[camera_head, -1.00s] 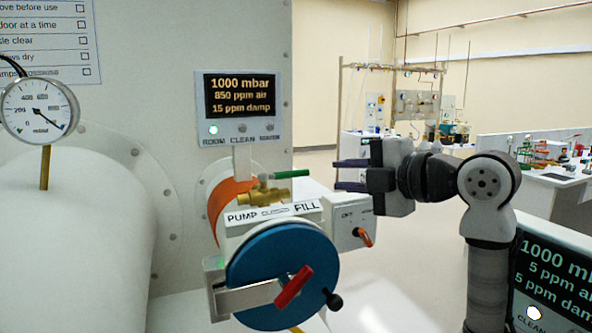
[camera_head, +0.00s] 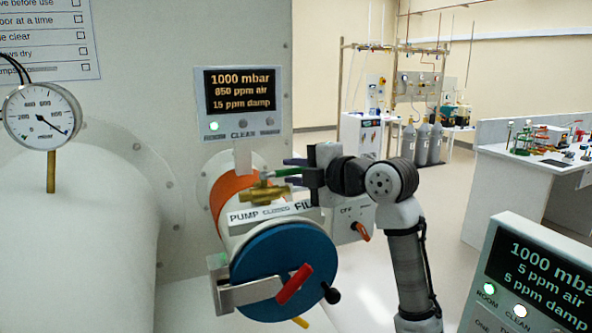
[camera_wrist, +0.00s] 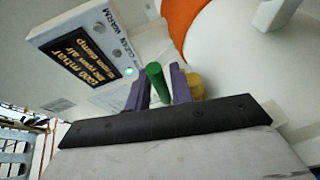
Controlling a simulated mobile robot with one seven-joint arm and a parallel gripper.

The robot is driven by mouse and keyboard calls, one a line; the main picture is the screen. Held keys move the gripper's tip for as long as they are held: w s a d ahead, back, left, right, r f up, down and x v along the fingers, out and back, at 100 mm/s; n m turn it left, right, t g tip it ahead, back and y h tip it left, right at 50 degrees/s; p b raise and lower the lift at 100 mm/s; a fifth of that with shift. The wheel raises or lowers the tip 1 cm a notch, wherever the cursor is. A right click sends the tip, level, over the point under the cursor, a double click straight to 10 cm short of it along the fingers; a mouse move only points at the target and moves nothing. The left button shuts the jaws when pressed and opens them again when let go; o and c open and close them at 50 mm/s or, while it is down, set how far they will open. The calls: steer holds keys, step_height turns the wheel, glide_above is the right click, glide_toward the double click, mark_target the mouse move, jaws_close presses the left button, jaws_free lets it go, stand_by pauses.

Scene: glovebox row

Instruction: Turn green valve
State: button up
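The green valve handle (camera_head: 289,172) is a short bar on a brass valve body (camera_head: 262,193), above the PUMP/FILL label of the small antechamber. It points to the right. My gripper (camera_head: 292,171) has come in from the right, its two purple fingers above and below the handle's outer end. In the wrist view the green handle (camera_wrist: 156,82) stands between the spread fingers (camera_wrist: 160,88), with narrow gaps beside it. The gripper looks open, not clamped. The brass body is partly hidden behind the right finger there.
A display panel (camera_head: 240,94) reading 1000 mbar hangs just above the valve. Below are a blue round door (camera_head: 281,262) with a red handle (camera_head: 295,284) and a box with an orange knob (camera_head: 362,231). A pressure gauge (camera_head: 42,117) stands at left.

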jaws_close()
steer(key=shift+s+f, duration=0.1)
steer(key=shift+s, duration=0.05)
steer(key=shift+s+d+f+m+t+h+b, duration=0.1)
steer(key=shift+s+m+t+h+b, duration=0.3)
steer(key=shift+m+t+h+b, duration=0.6)
steer(key=shift+s+r+m+t+h+b, duration=0.1)
steer(key=shift+s+m+t+h+b, duration=0.35)
steer(key=shift+m+h, duration=0.35)
steer(key=shift+s+r+m+t+h+b, duration=0.1)
steer(key=shift+s+m+t+h+b, duration=0.2)
steer(key=shift+m+h+b, duration=0.5)
steer(key=shift+s+m+t+h+b, duration=0.3)
steer(key=shift+s+m+h, duration=0.2)
steer(key=shift+h, duration=0.5)
jaws_free()
